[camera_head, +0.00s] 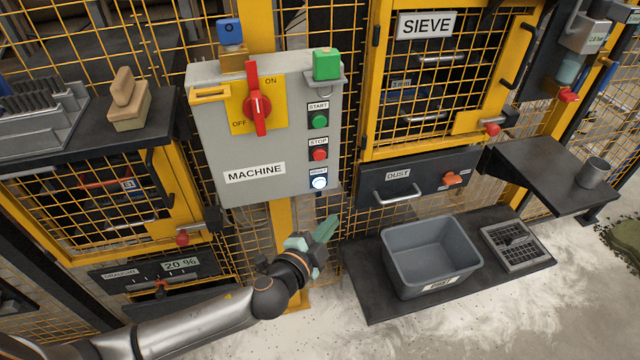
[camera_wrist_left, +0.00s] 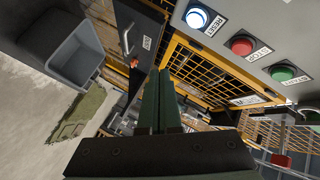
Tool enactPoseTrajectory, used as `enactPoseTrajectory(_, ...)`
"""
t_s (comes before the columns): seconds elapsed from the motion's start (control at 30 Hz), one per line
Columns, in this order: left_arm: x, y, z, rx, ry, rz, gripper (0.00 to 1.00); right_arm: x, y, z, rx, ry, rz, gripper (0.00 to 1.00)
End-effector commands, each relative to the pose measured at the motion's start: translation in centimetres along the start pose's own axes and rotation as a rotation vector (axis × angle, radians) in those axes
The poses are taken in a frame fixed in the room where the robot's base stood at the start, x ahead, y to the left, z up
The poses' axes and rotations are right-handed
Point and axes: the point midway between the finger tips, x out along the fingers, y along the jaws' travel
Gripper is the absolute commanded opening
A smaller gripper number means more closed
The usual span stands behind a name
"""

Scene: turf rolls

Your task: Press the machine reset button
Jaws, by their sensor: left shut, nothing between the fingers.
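The grey machine panel (camera_head: 215,150) is mounted on the yellow mesh fence. Its reset button (camera_head: 320,183) is white-blue, at the bottom of a column below the red stop button (camera_head: 320,155) and the green start button (camera_head: 320,122). In the left wrist view the reset button (camera_wrist_left: 197,18) looks lit, at the top, with stop and start to its right. My left gripper (camera_head: 329,228) is shut and empty, below the reset button and apart from it; its closed fingers (camera_wrist_left: 158,100) show in the wrist view. My right gripper is not in view.
A red rotary switch (camera_head: 257,105) and a green block (camera_head: 326,64) are on the panel. A black dust drawer (camera_head: 415,178) is to the right. A grey bin (camera_head: 432,225) stands on a dark platform (camera_head: 385,305) below it. A shelf with a cup (camera_head: 592,172) is far right.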

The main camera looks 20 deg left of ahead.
Motion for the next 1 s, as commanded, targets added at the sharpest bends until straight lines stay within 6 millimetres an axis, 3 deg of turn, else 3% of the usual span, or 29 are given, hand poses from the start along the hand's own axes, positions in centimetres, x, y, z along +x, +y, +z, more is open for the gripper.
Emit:
enactPoseTrajectory(0.5, 4.7, -3.4, 3.5, 0.000, -0.002, -0.001, 0.00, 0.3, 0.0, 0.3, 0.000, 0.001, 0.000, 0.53)
enactPoseTrajectory(1.0, 5.4, -4.0, 4.0, -0.002, 0.000, -0.001, 0.00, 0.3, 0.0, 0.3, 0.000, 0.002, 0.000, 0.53)
